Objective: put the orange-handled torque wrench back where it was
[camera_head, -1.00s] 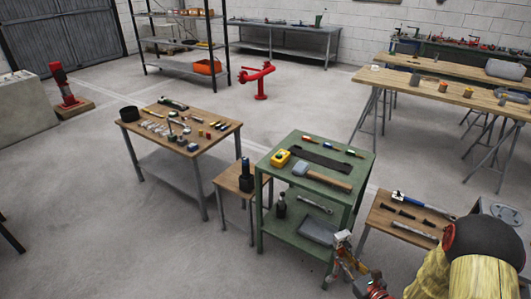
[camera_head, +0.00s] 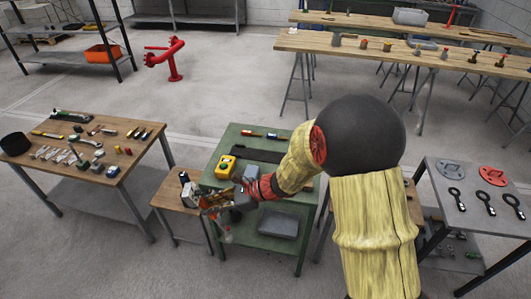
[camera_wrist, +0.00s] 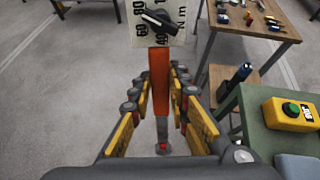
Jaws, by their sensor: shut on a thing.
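The torque wrench shows in the wrist view as an orange handle (camera_wrist: 160,82) with a pale dial plate (camera_wrist: 153,24) above it, marked in N m with a black pointer knob. My gripper (camera_wrist: 160,105) is shut on the orange handle, one finger on each side. In the head view my gripper (camera_head: 218,203) is over the left edge of the green cart (camera_head: 233,141), near the small wooden stool (camera_head: 166,199). The dial plate shows there as a small pale patch (camera_head: 190,194) over the stool. The wrench's far end cannot be made out.
The cart holds a yellow box with a green button (camera_wrist: 291,113) and a grey tray (camera_head: 279,223) on its lower shelf. A dark upright tool (camera_wrist: 236,78) stands on the stool. A wooden table (camera_head: 130,158) with several tools is left.

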